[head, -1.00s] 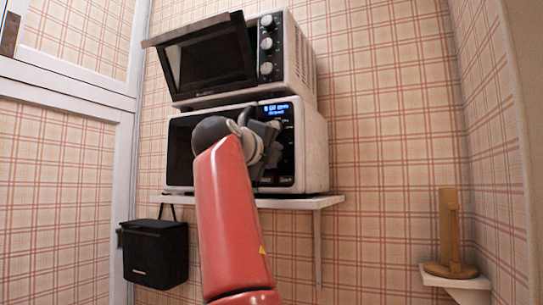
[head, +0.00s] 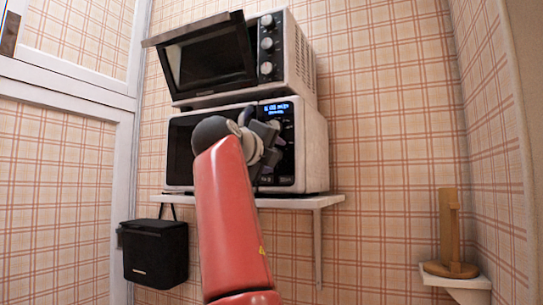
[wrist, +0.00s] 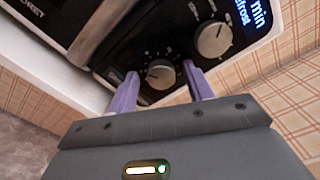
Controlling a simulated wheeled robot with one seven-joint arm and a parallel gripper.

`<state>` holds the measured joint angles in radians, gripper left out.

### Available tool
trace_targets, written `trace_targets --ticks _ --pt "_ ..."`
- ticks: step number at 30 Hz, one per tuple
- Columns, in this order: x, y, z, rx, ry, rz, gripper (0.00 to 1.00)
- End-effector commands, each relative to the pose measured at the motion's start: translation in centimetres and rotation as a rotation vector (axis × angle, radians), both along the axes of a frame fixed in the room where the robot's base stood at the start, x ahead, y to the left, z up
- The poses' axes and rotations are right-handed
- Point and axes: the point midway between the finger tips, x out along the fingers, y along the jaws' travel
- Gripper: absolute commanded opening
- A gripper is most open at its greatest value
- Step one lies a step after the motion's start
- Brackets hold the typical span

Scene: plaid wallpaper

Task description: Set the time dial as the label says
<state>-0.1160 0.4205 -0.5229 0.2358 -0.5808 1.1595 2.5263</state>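The white microwave (head: 312,150) stands on the shelf, with a lit blue display (head: 278,108) at the top of its black control panel. In the wrist view the display (wrist: 250,12) shows "min" and "defrost", cut off by the frame's edge. A large silver knob (wrist: 214,38) is beside the display, and a smaller silver knob (wrist: 161,74) with printed marks is below it. My gripper (wrist: 160,72) is open, its two purple fingers on either side of the smaller knob, with small gaps seen. In the head view my gripper (head: 270,138) hides the knobs.
A toaster oven (head: 300,60) with its door (head: 210,60) tilted open stands on the microwave. The white shelf (head: 318,202) is below. A black box (head: 155,255) hangs at left. A wooden stand (head: 450,235) is on a small shelf at right.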

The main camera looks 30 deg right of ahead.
Motion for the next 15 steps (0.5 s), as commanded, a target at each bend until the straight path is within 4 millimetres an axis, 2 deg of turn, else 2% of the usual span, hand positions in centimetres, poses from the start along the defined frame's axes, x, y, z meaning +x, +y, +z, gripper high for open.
trace_targets --ticks 8,15 --pt "-0.4 0.5 0.0 -0.001 -0.002 0.001 0.51" --pt "-2.8 3.7 -0.2 -0.002 -0.003 0.004 0.51"
